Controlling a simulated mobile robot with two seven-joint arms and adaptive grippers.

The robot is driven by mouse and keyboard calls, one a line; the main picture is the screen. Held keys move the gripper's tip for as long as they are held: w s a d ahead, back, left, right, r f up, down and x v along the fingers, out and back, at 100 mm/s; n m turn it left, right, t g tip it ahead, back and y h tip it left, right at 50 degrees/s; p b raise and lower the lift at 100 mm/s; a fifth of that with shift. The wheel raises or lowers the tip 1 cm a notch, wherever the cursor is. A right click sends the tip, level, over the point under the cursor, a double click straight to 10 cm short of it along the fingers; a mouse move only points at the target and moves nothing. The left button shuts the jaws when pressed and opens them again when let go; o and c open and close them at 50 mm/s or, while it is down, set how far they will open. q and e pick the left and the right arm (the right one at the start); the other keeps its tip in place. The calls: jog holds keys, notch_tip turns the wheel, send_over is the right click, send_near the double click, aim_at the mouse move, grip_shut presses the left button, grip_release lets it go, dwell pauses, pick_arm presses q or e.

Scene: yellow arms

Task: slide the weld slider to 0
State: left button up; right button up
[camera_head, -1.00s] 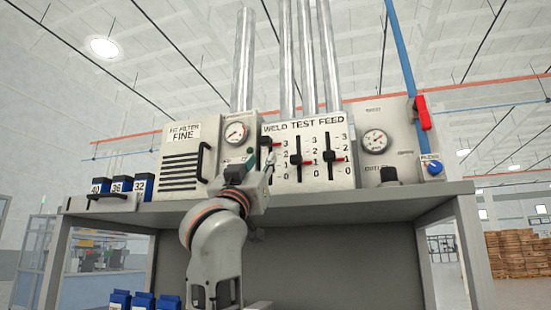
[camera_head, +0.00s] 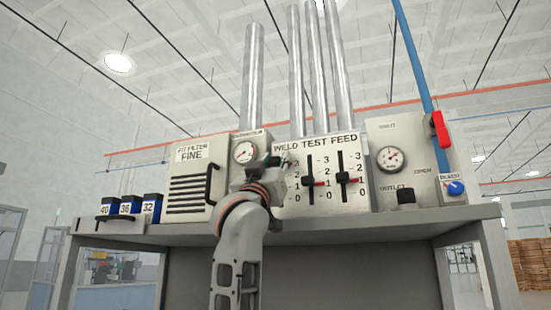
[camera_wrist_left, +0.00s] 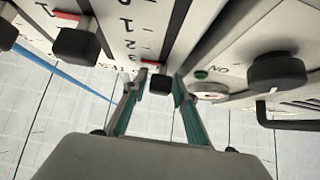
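The weld-test-feed panel (camera_head: 326,146) has three vertical slots with scales from 0 to 3. In the head view my left gripper (camera_head: 279,158) is in front of the weld slot at the panel's left side and hides most of it. In the left wrist view, which looks upside down, the black weld slider knob (camera_wrist_left: 160,83) sits by the 3 end of its scale. My left gripper (camera_wrist_left: 154,98) is open, with its teal fingertips on either side of this knob. Whether they touch it is unclear. My right gripper is not in view.
The test slider (camera_head: 308,181) and feed slider (camera_head: 343,178) stand near 1, right of the weld slot. A filter box (camera_head: 190,190) with a handle and a gauge (camera_head: 245,152) are to the left.

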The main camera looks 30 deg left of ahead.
pick_arm(q)
jog(key=shift+y, duration=0.3)
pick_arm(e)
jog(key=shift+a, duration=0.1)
pick_arm(q)
grip_shut()
notch_tip(320, 180, down, 10)
jog(key=b, duration=0.6)
jog(key=shift+w+r, duration=0.1)
jog(key=shift+r, duration=0.15)
jog(key=shift+f, duration=0.1)
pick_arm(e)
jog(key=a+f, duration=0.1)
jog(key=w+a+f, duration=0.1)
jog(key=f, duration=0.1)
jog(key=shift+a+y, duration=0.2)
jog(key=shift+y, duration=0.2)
pick_arm(q)
grip_release()
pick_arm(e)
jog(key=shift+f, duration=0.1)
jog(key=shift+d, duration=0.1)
